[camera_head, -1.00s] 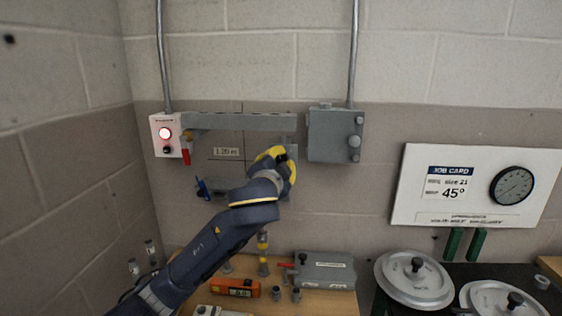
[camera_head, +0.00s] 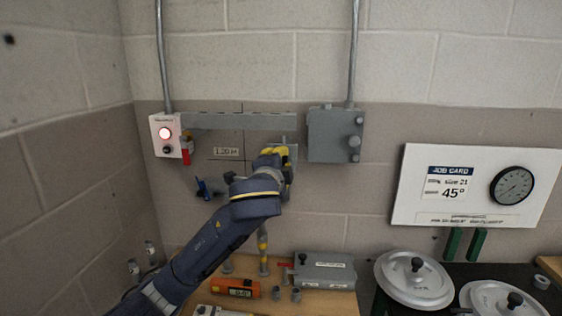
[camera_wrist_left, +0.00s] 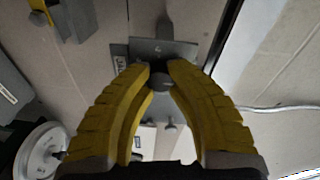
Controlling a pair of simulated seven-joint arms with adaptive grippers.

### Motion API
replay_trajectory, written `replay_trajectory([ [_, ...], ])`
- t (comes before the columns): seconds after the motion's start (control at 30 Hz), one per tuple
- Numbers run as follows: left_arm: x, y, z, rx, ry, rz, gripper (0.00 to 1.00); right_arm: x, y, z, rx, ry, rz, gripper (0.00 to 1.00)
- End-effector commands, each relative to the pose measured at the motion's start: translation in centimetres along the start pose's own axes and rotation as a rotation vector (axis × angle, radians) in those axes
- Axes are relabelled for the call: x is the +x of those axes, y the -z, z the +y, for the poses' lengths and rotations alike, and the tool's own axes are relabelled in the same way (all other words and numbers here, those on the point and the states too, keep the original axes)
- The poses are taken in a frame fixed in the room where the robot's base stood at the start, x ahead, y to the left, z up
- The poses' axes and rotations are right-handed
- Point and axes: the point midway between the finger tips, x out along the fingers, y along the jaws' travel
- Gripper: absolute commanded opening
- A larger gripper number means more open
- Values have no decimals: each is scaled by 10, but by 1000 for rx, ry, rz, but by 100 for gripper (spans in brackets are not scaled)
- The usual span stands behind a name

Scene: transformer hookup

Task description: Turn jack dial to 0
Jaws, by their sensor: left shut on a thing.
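My left gripper (camera_head: 278,155) reaches up to the wall, just left of the grey wall box. In the left wrist view its two yellow fingers (camera_wrist_left: 161,80) are shut on a small dark knob (camera_wrist_left: 161,83), which I take to be the jack dial. The knob stands in front of a grey plate (camera_wrist_left: 178,48) with a mark like a 4 at its upper part. The fingers cover the knob's sides, and I cannot read its setting. In the head view the arm hides the knob. My right gripper is in neither view.
A grey wall box (camera_head: 334,136) stands close right of the gripper. A white switch box (camera_head: 166,135) with a lit red lamp hangs at left. Below, the bench holds an orange meter (camera_head: 235,287) and a grey case (camera_head: 324,269). The job card board (camera_head: 474,187) is at right.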

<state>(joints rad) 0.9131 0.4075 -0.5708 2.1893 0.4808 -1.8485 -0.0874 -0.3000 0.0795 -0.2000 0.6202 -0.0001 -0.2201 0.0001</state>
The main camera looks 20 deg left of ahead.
Motion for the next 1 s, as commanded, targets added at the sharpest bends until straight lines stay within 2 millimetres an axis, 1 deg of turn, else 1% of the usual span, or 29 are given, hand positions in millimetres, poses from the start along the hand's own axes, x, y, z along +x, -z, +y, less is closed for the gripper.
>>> replay_trajectory([
  [0.17, 0, 0, -2, -2, 3, -1, 0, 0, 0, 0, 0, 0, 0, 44],
  [0.2, 0, 0, -2, -2, 3, -1, 20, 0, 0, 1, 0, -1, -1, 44],
  [0.47, 0, 0, -1, -3, 2, 0, 50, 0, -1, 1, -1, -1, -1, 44],
  [0.5, 0, 0, -1, -3, 2, 0, 51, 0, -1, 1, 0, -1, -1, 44],
  [0.77, -2, 0, 0, -3, 1, 1, 51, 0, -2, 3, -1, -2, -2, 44],
  [0.87, -9, 1, 0, -4, 0, 3, 51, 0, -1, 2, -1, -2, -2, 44],
  [1.0, -27, 1, 0, -5, 2, 3, 51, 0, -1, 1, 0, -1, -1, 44],
])
